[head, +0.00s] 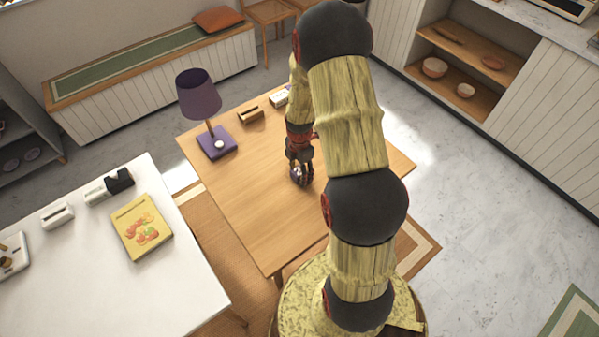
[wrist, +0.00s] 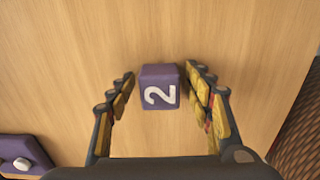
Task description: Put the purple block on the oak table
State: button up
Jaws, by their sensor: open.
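The purple block (wrist: 159,87), marked with a white 2, is between the fingertips of my gripper (wrist: 160,85) in the wrist view. The fingers are open, with a narrow gap on each side of the block. Below it is the oak table (head: 241,187), whose bare wood also fills most of the wrist view (wrist: 190,30). In the head view my gripper (head: 301,178) is low over the middle of the table, and only a bit of purple shows at its fingers. The block appears to rest on the wood.
A purple lamp (head: 199,97) stands at the table's left, its base (wrist: 18,157) at the wrist view's lower left. A small wooden holder (head: 250,114) and a white item (head: 279,97) sit at the back edge. A white counter (head: 150,290) with a yellow book (head: 142,227) is left.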

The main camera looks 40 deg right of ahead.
notch_tip(320, 180, up, 12)
jog(key=p, duration=0.3)
notch_tip(320, 180, up, 9)
jog(key=m+t, duration=0.1)
jog(key=m, duration=0.2)
send_over(299, 170)
jog(key=a, duration=0.5)
jog(key=s+a+r+m+t, duration=0.1)
jog(key=s+a+r+m, duration=0.25)
jog(key=a+r, duration=0.45)
jog(key=s+a+r+m+t, duration=0.3)
jog(key=s+a+r+m, duration=0.6)
jog(key=s+r+m, duration=0.2)
jog(key=shift+s+a+r+t, duration=0.15)
jog(key=shift+s+r+t, duration=0.15)
jog(key=shift+s+r, duration=0.7)
